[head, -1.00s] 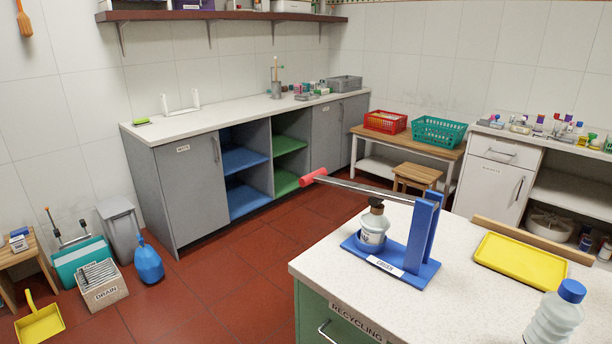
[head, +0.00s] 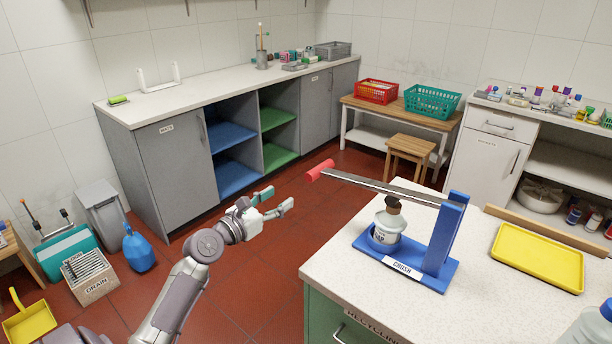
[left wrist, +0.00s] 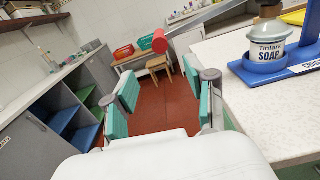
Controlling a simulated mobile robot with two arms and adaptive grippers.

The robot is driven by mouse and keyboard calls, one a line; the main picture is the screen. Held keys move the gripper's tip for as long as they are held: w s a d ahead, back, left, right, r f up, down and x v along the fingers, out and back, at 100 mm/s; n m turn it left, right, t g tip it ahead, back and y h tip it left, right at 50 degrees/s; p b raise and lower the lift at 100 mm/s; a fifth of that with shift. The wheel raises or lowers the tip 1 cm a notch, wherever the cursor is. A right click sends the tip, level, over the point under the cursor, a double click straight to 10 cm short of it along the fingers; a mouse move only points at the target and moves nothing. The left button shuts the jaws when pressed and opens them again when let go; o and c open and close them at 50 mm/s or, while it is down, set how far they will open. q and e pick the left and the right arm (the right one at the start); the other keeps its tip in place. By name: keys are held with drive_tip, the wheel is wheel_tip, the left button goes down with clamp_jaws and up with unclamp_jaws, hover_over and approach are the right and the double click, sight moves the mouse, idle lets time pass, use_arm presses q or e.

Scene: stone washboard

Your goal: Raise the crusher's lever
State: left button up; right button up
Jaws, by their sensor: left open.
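The crusher (head: 437,243) is a blue base with upright posts on the white counter, labelled CRUSH. Its grey metal lever (head: 385,187) runs from the posts out to the left, close to level, and ends in a red grip (head: 320,170). In the left wrist view the red grip (left wrist: 160,41) and the soap bottle (left wrist: 268,43) show too. My left gripper (head: 277,199) is open and empty, left of the counter, below and left of the red grip. My right gripper is not visible.
A yellow tray (head: 538,256) and a wooden strip (head: 545,231) lie right of the crusher. A clear bottle (head: 592,330) stands at the lower right. A wooden stool (head: 411,150) stands behind the lever. The red floor left of the counter is open.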

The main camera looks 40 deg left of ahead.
sight(308, 179)
use_arm(q)
drive_tip(key=w, duration=0.8)
drive_tip(key=w+d, duration=0.1)
drive_tip(key=w, duration=0.3)
drive_tip(key=shift+w+f, duration=0.1)
drive_tip(key=shift+w, duration=0.15)
clamp_jaws()
